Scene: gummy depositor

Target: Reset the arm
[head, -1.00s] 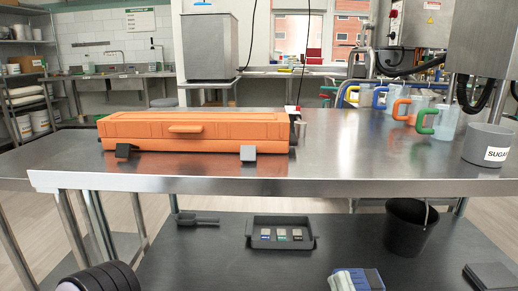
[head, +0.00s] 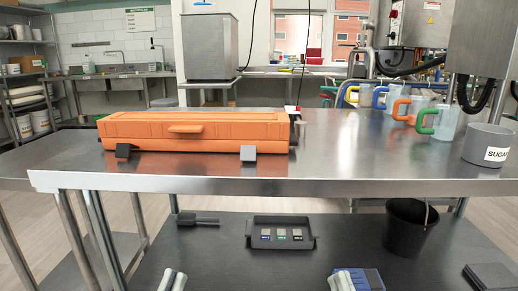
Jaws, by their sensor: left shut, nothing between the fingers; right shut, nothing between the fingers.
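My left gripper (head: 173,281) shows at the bottom edge, left of centre. Only its pale fingertips are in view, close together, shut and empty. My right gripper (head: 342,281) shows at the bottom edge, right of centre. Its pale fingertips are also shut and empty, in front of the left side of a blue item (head: 366,280) on the lower shelf. Both grippers appear low in the picture, below the steel tabletop (head: 350,160). The rest of both arms is out of view.
A long orange depositor (head: 195,132) stands on the tabletop. Jugs with coloured handles (head: 446,122) and a sugar container (head: 487,146) stand at the right. The lower shelf (head: 320,225) holds a dark tray (head: 258,223), a black bucket (head: 408,228) and a dark tool (head: 197,219).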

